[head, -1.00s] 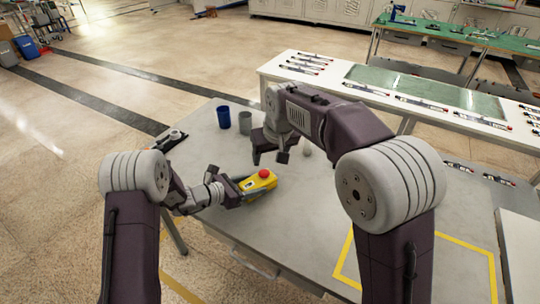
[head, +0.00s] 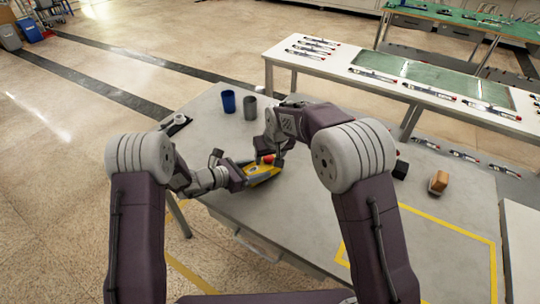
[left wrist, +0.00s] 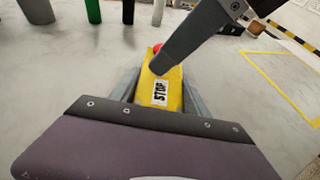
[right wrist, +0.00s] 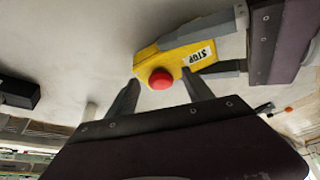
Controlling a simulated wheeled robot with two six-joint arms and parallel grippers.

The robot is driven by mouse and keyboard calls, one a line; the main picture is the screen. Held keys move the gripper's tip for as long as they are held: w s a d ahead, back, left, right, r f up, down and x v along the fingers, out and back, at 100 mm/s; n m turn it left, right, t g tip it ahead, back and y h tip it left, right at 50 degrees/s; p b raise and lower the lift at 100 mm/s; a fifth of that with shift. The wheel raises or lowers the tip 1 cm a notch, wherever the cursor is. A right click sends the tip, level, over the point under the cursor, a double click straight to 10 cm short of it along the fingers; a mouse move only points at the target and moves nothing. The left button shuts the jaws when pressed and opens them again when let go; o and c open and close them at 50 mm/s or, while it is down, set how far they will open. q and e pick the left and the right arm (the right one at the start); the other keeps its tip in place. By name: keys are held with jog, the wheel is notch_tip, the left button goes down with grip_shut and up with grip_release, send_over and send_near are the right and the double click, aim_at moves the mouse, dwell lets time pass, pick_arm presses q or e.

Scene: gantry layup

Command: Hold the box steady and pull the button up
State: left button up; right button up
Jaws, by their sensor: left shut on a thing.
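The yellow stop box (head: 262,174) sits on the grey table with its red button (head: 268,158) on top. The box also shows in the left wrist view (left wrist: 170,92), with its STOP label facing up. My left gripper (head: 247,170) is shut on the box, with a finger along each side. My right gripper (right wrist: 160,92) is open over the button end. In the right wrist view the red button (right wrist: 160,79) appears between and just beyond its fingertips; I cannot tell whether they touch it. In the left wrist view a right finger partly covers the button (left wrist: 157,48).
A blue cup (head: 228,101) and a grey cup (head: 250,107) stand behind the box. A black block (head: 401,170) and an orange-brown block (head: 439,183) are to the right. Yellow tape (head: 440,218) marks a bare area at the front right.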

grip_shut()
jog(key=shift+r, duration=0.25)
jog(key=shift+o, duration=0.3)
grip_release()
jog(key=v, duration=1.2)
